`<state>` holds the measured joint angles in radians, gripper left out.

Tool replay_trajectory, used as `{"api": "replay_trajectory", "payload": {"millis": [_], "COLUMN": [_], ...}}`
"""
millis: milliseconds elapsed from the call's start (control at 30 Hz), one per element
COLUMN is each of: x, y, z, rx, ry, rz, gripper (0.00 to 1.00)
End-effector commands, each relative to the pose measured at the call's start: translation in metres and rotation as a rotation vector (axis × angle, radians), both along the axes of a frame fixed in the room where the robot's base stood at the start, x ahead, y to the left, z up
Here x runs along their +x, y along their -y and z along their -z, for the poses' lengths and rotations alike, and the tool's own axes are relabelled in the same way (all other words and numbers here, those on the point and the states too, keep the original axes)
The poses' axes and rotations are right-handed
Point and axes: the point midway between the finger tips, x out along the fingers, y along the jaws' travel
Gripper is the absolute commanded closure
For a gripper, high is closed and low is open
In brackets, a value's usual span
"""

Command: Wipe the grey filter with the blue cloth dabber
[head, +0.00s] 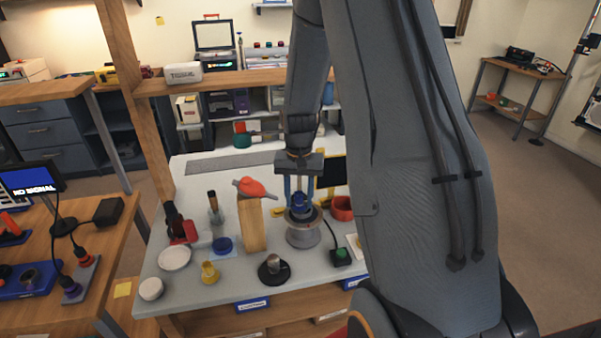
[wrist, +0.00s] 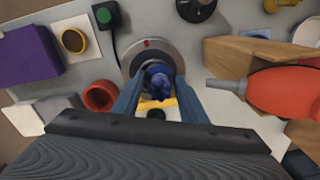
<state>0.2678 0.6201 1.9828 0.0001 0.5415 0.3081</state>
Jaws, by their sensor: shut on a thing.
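My gripper (head: 299,200) reaches down over the table and is shut on a small blue thing, seemingly the blue cloth dabber (wrist: 158,76). In the wrist view its two fingers (wrist: 157,88) stand on either side of the dabber. The dabber is right over a round grey stand (head: 303,237) with a grey ring top, which has a red mark (wrist: 147,43) in the wrist view. The grey filter cannot be told apart from this ring top. Whether the dabber touches it cannot be told; the dabber and fingers hide part of the top.
A red ring (head: 342,208) and a green-topped button box (head: 341,257) are at right. A dark round base (head: 275,270) is in front. White dishes (head: 174,258) lie front left.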

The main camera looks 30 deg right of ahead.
Motion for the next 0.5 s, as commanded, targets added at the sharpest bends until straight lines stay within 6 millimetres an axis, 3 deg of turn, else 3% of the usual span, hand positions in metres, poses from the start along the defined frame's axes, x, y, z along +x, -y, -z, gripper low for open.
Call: {"api": "replay_trajectory", "payload": {"millis": [100,500], "x": [0.001,0.001], "y": [0.001,-0.001], "z": [-0.029,-0.062], "rx": [-0.002,-0.001], "ry": [0.006,0.004], "rz": [0.0,-0.002], "gripper": [0.82,0.82]}}
